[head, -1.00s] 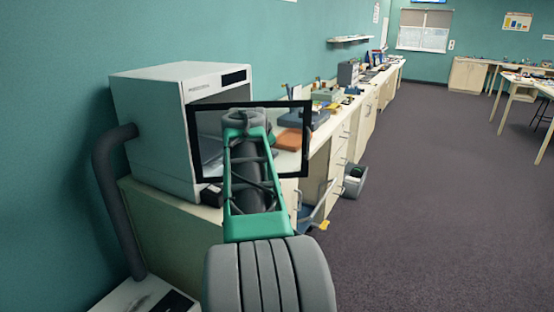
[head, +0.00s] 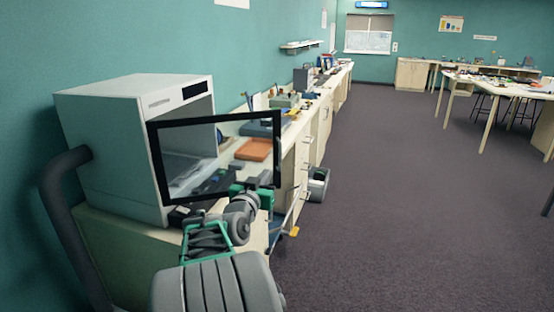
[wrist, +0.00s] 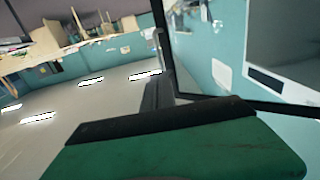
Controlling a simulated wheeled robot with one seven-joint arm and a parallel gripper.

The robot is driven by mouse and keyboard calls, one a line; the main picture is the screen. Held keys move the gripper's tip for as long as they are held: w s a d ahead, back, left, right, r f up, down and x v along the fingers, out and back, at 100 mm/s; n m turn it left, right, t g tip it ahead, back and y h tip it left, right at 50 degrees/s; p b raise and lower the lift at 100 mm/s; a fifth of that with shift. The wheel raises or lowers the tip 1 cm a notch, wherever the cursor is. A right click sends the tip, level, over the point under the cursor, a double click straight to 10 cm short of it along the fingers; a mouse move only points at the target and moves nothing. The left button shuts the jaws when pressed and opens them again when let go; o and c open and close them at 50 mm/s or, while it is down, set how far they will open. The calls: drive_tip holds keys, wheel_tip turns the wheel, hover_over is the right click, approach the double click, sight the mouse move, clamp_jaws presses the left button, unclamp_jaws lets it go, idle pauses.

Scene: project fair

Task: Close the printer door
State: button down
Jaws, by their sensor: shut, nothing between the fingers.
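The printer (head: 110,140) is a white box with an open front at the left of the head view. Its door (head: 152,150), a clear pane in a black frame, stands open and sticks out to the right. My gripper (head: 252,184) is shut and empty, by the door's lower right corner. In the wrist view my gripper's dark fingers (wrist: 157,95) are close together, just left of the door's black frame (wrist: 163,45). I cannot tell whether they touch it.
The printer stands on a cream cabinet (head: 110,245) along the teal wall. A long counter (head: 318,120) with tools runs on behind the door. A grey bin (head: 318,185) stands on the floor beside it. The dark carpet (head: 400,210) to the right is clear.

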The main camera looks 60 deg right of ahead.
sight(280, 156)
drive_tip(key=d+p, duration=0.1)
drive_tip(key=d, duration=0.3)
drive_tip(key=w+d+p, duration=0.1)
drive_tip(key=d, duration=0.3)
drive_tip(key=w+d+p, duration=0.1)
drive_tip(key=d, duration=0.2)
drive_tip(key=shift+d+f, duration=0.1)
drive_tip(key=shift+d, duration=0.3)
drive_tip(key=shift+w, duration=0.15)
